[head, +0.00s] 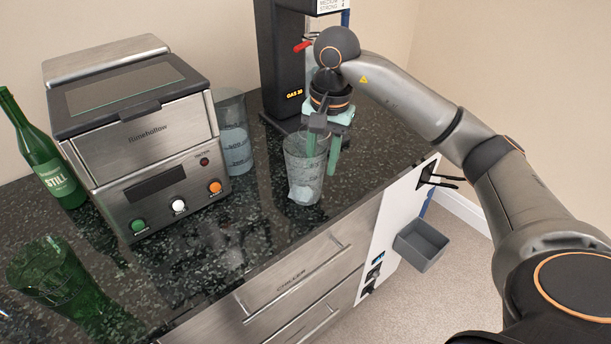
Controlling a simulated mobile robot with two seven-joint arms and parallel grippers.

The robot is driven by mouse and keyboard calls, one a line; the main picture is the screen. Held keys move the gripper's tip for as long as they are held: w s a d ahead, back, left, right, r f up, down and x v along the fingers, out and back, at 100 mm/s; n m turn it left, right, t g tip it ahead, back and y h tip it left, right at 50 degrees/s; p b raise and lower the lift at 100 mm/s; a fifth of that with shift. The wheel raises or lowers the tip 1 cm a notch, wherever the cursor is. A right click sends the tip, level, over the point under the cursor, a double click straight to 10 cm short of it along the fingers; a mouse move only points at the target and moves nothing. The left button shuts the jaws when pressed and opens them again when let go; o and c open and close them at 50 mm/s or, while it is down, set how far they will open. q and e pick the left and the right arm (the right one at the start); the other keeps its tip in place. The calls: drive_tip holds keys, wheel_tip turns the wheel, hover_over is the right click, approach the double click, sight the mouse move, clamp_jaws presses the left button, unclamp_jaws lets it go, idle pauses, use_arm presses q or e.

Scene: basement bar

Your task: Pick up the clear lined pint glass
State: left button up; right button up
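A clear pint glass (305,180) with faint markings stands upright near the front edge of the dark speckled counter. My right gripper (323,155) points down at its rim. The green fingers are apart, one at the rim's right part and one just outside the right wall. I cannot tell whether the first finger is inside or behind the glass, or whether either touches it. Something pale shows low in the glass. My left gripper is not in view.
A larger clear measuring vessel (236,145) stands behind, beside a steel machine (140,135). A black dispenser (285,60) rises behind my gripper. A green bottle (45,160) and green glass (55,275) are at left. The counter front is clear.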

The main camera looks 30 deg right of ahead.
sight(320, 182)
wheel_tip(320, 182, down, 4)
drive_tip(key=shift+f, duration=0.15)
clamp_jaws()
idle(0.3)
idle(1.2)
